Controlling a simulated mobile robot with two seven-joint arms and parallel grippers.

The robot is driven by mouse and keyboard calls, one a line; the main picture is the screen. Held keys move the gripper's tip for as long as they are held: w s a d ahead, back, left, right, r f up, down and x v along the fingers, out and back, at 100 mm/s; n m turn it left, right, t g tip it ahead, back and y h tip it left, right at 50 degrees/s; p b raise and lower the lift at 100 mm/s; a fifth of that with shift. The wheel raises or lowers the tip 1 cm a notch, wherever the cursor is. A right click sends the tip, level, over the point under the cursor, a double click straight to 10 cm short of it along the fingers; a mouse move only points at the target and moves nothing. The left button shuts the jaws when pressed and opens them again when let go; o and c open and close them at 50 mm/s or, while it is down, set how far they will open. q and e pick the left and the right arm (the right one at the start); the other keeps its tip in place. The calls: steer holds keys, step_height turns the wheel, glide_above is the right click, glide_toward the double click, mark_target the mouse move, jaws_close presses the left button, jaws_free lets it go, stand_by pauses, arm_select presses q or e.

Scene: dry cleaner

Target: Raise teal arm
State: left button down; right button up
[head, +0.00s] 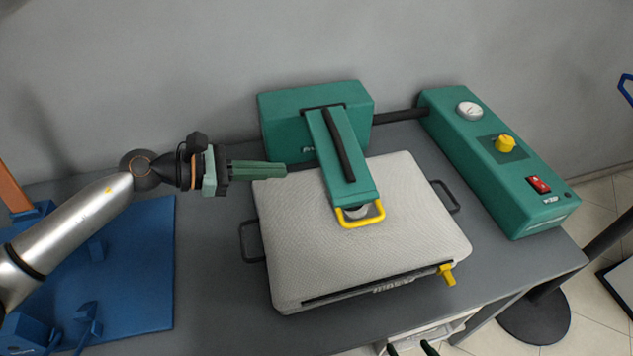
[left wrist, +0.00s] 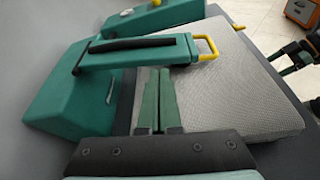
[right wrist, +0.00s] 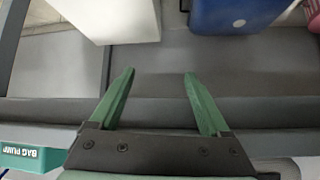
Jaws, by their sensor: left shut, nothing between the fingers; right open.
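The teal arm (head: 340,160) reaches out from a teal block (head: 316,122) over a grey padded press plate (head: 300,250). It has a black bar on top and a yellow loop handle (head: 362,219) at its front end, lying low over the plate. My left gripper (head: 286,169) is shut and empty, just left of the teal arm near the plate's back left corner. In the left wrist view its fingers (left wrist: 159,70) point toward the side of the teal arm (left wrist: 150,50); I cannot tell whether they touch. My right gripper (right wrist: 160,75) is open and empty, below the table's front edge.
A teal control box (head: 500,165) with a gauge, yellow knob and red switch stands at the right, joined by a black pipe (head: 400,115). A blue board (head: 140,270) lies at the left.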

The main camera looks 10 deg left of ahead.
mark_target(320, 196)
arm_select(q)
steer(key=f+b, duration=0.3)
steer(key=f, duration=0.1)
steer(key=shift+s+d, duration=0.1)
steer(key=shift+s, duration=0.25)
steer(key=shift+f, duration=0.15)
arm_select(e)
steer(key=f, duration=0.1)
steer(key=a+f, duration=0.1)
steer(key=f, duration=0.1)
arm_select(q)
steer(key=shift+d, duration=0.1)
steer(key=shift+w+d, duration=0.15)
steer(key=shift+d, duration=0.05)
steer(key=p+x, duration=0.1)
steer(key=x, duration=0.8)
steer(key=shift+w+d, duration=0.1)
steer(key=shift+w, duration=0.05)
arm_select(e)
steer(key=shift+s+d+r, duration=0.15)
steer(key=shift+s+d, duration=0.2)
steer(key=shift+d, duration=0.1)
